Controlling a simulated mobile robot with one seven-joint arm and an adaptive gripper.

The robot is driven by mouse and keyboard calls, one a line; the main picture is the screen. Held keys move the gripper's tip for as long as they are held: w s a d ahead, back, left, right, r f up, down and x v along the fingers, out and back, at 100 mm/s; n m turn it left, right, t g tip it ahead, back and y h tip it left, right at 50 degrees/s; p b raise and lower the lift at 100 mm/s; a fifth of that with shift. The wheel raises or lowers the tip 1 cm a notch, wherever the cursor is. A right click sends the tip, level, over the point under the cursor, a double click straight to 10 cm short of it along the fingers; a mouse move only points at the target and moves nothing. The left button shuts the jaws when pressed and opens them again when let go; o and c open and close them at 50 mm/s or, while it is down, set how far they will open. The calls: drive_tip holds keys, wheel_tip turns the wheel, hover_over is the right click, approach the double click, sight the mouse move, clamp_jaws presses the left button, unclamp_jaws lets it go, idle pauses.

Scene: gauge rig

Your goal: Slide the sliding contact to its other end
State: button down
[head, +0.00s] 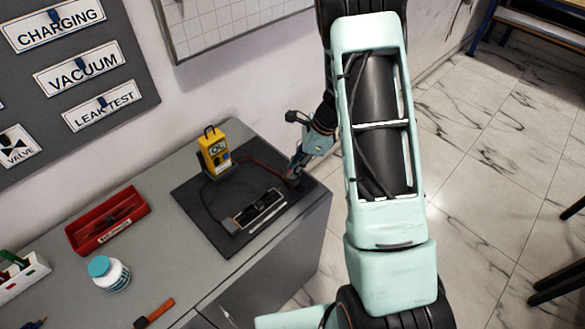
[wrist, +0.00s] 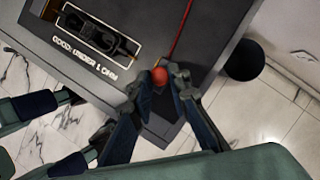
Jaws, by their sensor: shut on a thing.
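A black slotted fixture with a pale outline (head: 260,211) lies on the dark mat; it also shows in the wrist view (wrist: 98,36), with dark parts in its slot. I cannot make out for sure which part is the sliding contact. My gripper (head: 296,172) is at the right side of the mat, beyond the fixture's right end. In the wrist view my gripper (wrist: 157,85) is shut on a red ball-shaped knob (wrist: 159,75) at the end of a red lead (wrist: 181,32). The fingers hide the knob's lower part.
A yellow meter reading "OL" (head: 214,151) stands at the back of the dark mat (head: 194,202). The red lead runs from near it. A red tray (head: 107,218), a white jar with a teal lid (head: 109,273) and an orange-handled tool (head: 154,312) lie to the left. The bench edge is close to the gripper.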

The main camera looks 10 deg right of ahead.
drive_tip(key=c, duration=1.8)
unclamp_jaws()
drive_tip(key=shift+w+d, duration=0.5)
drive_tip(key=shift+d, duration=0.25)
drive_tip(key=shift+s+a, duration=0.1)
drive_tip(key=shift+a, duration=0.05)
drive_tip(key=shift+r, duration=0.25)
drive_tip(key=v, duration=1.1)
drive_tip(key=shift+s+r, duration=0.1)
drive_tip(key=shift+r, duration=0.25)
